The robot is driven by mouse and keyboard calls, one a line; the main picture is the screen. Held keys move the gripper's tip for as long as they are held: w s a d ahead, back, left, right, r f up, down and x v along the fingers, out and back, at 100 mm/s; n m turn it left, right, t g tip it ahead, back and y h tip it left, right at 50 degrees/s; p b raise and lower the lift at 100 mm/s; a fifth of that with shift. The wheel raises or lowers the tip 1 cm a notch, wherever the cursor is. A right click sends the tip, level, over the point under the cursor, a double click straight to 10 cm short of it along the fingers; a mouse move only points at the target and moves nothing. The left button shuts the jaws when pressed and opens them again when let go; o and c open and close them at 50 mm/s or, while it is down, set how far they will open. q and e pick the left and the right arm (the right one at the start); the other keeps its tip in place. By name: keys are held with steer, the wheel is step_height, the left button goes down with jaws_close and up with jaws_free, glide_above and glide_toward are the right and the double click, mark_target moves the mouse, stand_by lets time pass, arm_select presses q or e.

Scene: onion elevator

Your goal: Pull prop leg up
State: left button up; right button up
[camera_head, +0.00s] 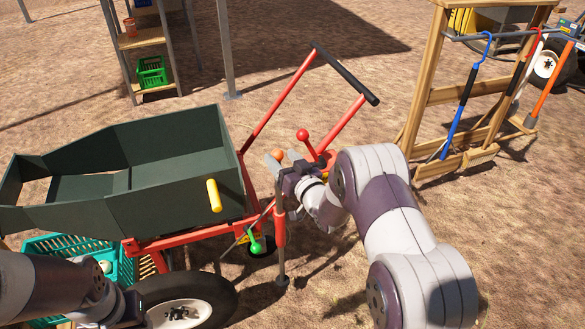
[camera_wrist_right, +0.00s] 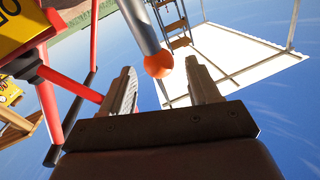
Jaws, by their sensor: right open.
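The prop leg (camera_head: 280,225) stands upright at the front of the red-framed elevator, a red sleeve with a grey rod below reaching the ground. An orange ball knob (camera_head: 277,153) shows at its top. My right gripper (camera_head: 287,163) is at this knob. In the right wrist view the open fingers (camera_wrist_right: 162,84) stand either side of the orange knob (camera_wrist_right: 158,65), which sits on a grey rod (camera_wrist_right: 138,22). I see gaps beside the knob; contact is not clear. My left gripper (camera_head: 130,308) is low at the left by the wheel, its fingers too hidden to tell.
The dark green hopper (camera_head: 170,165) is at the left, with a yellow handle (camera_head: 214,195). A red lever (camera_head: 303,135) and the black-gripped handlebar (camera_head: 345,72) rise close behind my right gripper. A wheel (camera_head: 185,300) and teal crate (camera_head: 60,245) are below.

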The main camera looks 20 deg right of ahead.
steer(key=v, duration=0.9)
steer(key=shift+s+p, duration=0.25)
steer(key=shift+p, duration=0.15)
